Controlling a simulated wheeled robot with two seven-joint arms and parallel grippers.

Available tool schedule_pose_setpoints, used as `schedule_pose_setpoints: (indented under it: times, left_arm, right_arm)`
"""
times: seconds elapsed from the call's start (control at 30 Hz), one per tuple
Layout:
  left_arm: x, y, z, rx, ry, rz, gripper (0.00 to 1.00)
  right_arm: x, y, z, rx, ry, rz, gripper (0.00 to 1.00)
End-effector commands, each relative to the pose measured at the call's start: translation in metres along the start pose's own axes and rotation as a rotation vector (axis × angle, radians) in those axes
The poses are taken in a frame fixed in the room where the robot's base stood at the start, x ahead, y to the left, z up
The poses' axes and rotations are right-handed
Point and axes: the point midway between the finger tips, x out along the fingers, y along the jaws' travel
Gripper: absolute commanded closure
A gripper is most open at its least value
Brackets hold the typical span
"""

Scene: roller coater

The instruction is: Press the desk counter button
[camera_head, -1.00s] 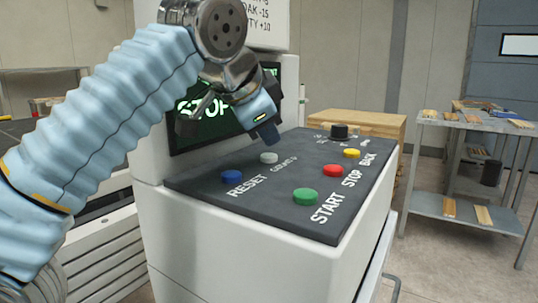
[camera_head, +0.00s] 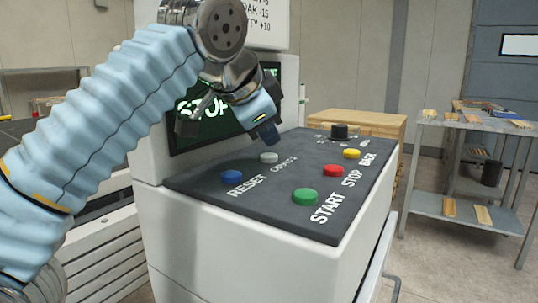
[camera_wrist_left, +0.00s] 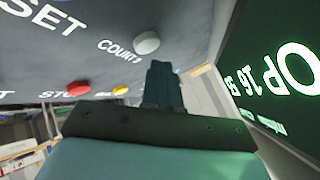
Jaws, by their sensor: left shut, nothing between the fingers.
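The counter button is a white round button (camera_head: 269,157) on the dark sloped control panel (camera_head: 260,193), beside the label "COUNT". It also shows in the left wrist view (camera_wrist_left: 146,43), just left of and above the fingertips. My left gripper (camera_head: 270,138) is shut and empty. Its fingertips hover above and just behind the white button, apart from it in the head view. In the left wrist view the shut fingers (camera_wrist_left: 161,72) point past the button. My right gripper is not in view.
The panel also bears a blue RESET button (camera_head: 232,177), a green START button (camera_head: 305,197), a red STOP button (camera_head: 333,170), a yellow BACK button (camera_head: 351,154) and a black knob (camera_head: 339,131). A lit screen (camera_head: 190,125) stands behind my gripper. A metal table (camera_head: 475,123) stands right.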

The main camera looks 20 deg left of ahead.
Motion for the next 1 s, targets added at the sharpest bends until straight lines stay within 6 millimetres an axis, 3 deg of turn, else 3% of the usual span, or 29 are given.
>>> schedule_pose_setpoints:
  times: [1.0]
  left_arm:
    - [0.0085, 0.0062, 0.0063, 0.000, 0.000, 0.000, 1.00]
  right_arm:
    - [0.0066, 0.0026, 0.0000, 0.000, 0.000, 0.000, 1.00]
